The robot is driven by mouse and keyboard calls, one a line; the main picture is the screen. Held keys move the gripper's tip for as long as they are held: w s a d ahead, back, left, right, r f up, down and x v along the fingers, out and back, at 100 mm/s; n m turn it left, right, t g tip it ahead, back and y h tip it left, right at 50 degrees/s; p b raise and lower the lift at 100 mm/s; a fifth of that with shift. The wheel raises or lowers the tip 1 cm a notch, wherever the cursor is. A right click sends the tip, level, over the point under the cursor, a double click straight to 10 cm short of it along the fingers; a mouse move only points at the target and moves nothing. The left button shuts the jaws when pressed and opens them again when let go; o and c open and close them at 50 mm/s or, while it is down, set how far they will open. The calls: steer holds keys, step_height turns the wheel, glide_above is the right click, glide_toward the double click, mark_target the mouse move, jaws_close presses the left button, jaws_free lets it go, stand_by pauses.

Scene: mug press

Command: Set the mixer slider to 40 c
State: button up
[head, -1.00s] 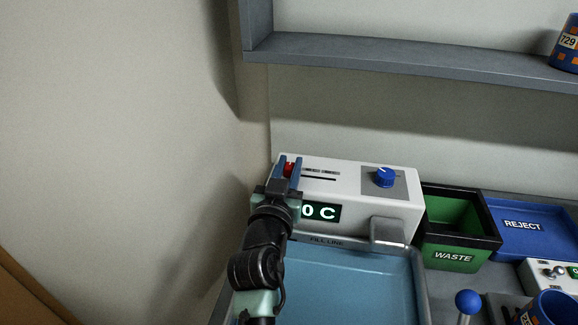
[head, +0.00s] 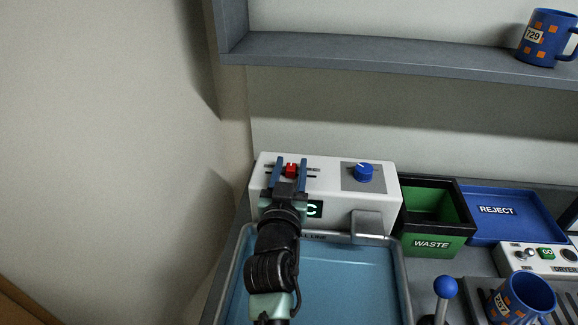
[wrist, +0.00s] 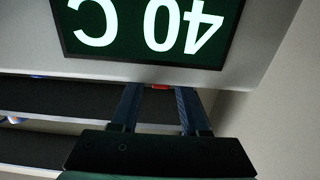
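The mixer is a white box (head: 330,190) behind the blue basin. Its red slider knob (head: 291,170) sits in a slot on top, and a bit of red (wrist: 160,87) shows in the wrist view. The dark display (head: 314,209) is mostly hidden by my arm in the head view. In the wrist view the display (wrist: 150,52) appears upside down and reads 40 C. My gripper (head: 289,172) is open, with its blue fingers on either side of the red knob and gaps visible between. It also shows in the wrist view (wrist: 158,100).
A blue dial (head: 364,172) sits on the mixer's right, above a grey spout (head: 368,222). The basin (head: 350,275) is in front. A green WASTE bin (head: 431,243) and blue REJECT tray (head: 497,211) stand right. A shelf (head: 400,55) runs above; a wall is at left.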

steer(key=shift+o, duration=0.4)
steer(key=s+a+b, duration=0.2)
steer(key=s, duration=1)
steer(key=shift+s+a+b, duration=0.3)
steer(key=shift+s, duration=0.05)
